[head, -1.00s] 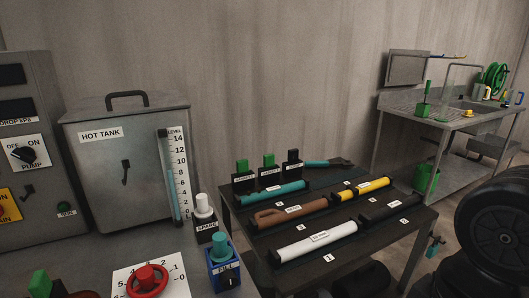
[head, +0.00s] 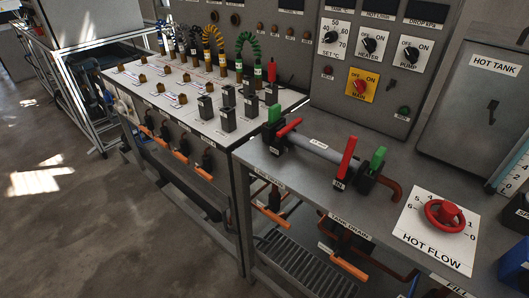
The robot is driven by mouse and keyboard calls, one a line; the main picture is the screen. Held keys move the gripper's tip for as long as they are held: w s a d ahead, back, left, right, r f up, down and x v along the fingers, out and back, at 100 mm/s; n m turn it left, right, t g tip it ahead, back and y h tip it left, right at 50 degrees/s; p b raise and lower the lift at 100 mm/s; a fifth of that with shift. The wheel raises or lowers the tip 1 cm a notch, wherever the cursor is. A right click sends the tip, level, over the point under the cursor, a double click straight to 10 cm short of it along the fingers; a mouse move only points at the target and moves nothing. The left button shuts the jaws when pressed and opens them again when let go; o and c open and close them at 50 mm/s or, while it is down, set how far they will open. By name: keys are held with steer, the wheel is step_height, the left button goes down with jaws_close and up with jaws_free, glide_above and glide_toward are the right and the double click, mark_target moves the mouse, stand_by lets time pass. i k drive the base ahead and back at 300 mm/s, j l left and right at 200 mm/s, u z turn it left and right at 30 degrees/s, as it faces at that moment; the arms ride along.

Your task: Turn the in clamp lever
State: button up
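A grey cylinder (head: 315,148) with a white label lies between two black clamp blocks on the grey bench. The left clamp (head: 272,138) has a green block on top and a red lever (head: 289,127) lying low and slanted. The right clamp (head: 366,180) has a green block (head: 378,158) and a red lever (head: 346,160) that stands upright. My gripper is not in view.
A red HOT FLOW handwheel (head: 445,215) sits on the bench at right. Behind stand a control panel (head: 372,60) and the HOT TANK (head: 480,95). A table with fittings and hoses (head: 180,85) adjoins at left. Orange handles (head: 350,269) stick out below. The floor (head: 90,220) at left is clear.

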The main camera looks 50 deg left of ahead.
mark_target(352, 141)
steer(key=u, duration=1.4)
